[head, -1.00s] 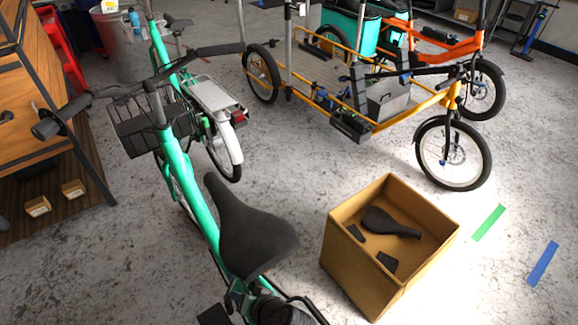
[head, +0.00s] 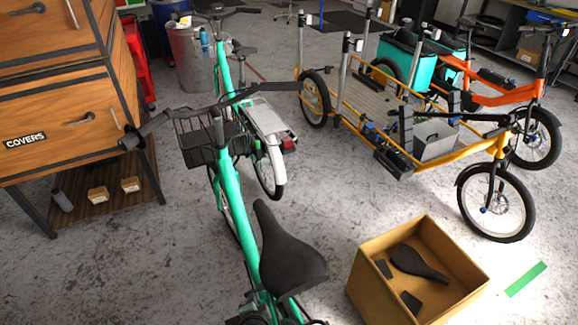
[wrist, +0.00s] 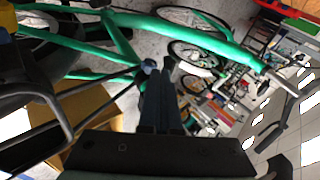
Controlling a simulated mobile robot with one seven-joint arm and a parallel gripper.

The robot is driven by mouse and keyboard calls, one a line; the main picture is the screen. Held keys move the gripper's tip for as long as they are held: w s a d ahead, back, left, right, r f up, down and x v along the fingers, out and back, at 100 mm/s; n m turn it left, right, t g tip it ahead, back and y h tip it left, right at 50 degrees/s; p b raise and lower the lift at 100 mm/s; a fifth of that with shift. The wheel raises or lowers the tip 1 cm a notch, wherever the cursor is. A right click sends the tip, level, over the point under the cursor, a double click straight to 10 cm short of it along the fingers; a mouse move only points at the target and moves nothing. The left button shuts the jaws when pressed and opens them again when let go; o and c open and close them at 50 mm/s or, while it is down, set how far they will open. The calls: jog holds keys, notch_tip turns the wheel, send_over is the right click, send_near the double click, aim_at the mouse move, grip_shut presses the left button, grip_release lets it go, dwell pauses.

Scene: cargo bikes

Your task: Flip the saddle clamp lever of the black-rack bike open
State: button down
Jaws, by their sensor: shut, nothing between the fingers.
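The near green bike (head: 248,222) with a black saddle (head: 290,252) stands in the lower middle of the head view; its seat post and rear end are partly cut off at the bottom edge. Its clamp lever cannot be made out there. In the wrist view the green frame (wrist: 180,27) runs across the top. A small blue-grey part (wrist: 149,66) sits beside my fingertips; I cannot tell whether it is the lever or whether they touch. My gripper (wrist: 168,66) is shut and empty, pointing up the picture. It does not show in the head view.
An open cardboard box (head: 372,288) holding a spare saddle (head: 418,263) stands right of the bike. A second green bike with a white rack (head: 264,118) is behind. A yellow cargo bike (head: 470,151) stands at right, a wooden cabinet (head: 60,85) at left. Floor between is clear.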

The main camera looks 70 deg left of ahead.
jog(key=shift+w, duration=0.2)
jog(key=shift+w+a+b, duration=0.25)
jog(key=shift+w+b, duration=0.4)
jog(key=shift+b, duration=0.15)
